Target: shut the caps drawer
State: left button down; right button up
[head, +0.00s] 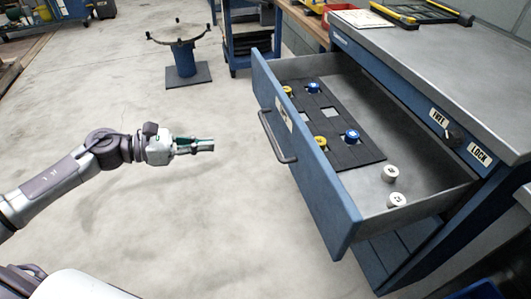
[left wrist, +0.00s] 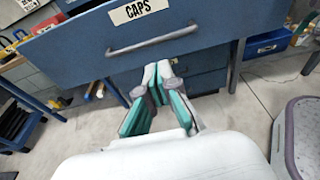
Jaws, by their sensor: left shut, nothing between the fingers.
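The caps drawer (head: 305,165) is blue and stands pulled out from the cabinet (head: 420,95), with its inside showing. Its grey bar handle (head: 277,137) is on the front face; in the left wrist view the front (left wrist: 215,28) carries a "CAPS" label (left wrist: 138,11) above the handle (left wrist: 152,42). In the drawer lie a dark insert (head: 345,155) with yellow and blue caps, and two loose pale pieces (head: 390,173). My left gripper (head: 212,145) is shut and empty, in front of the drawer and apart from the handle. My right gripper is not in view.
A lock knob (head: 453,135) sits between "FREE" and "LOCK" labels on the cabinet. A round stand (head: 185,60) is at the back. Yellow-handled tools (head: 425,10) lie on the cabinet top. The floor left of the drawer is clear.

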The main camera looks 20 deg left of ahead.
pick_arm(q)
jog(key=x, duration=1.4)
jog(key=shift+p, duration=0.4)
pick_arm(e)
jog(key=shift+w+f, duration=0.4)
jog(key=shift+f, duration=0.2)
pick_arm(q)
jog(key=shift+a, duration=0.15)
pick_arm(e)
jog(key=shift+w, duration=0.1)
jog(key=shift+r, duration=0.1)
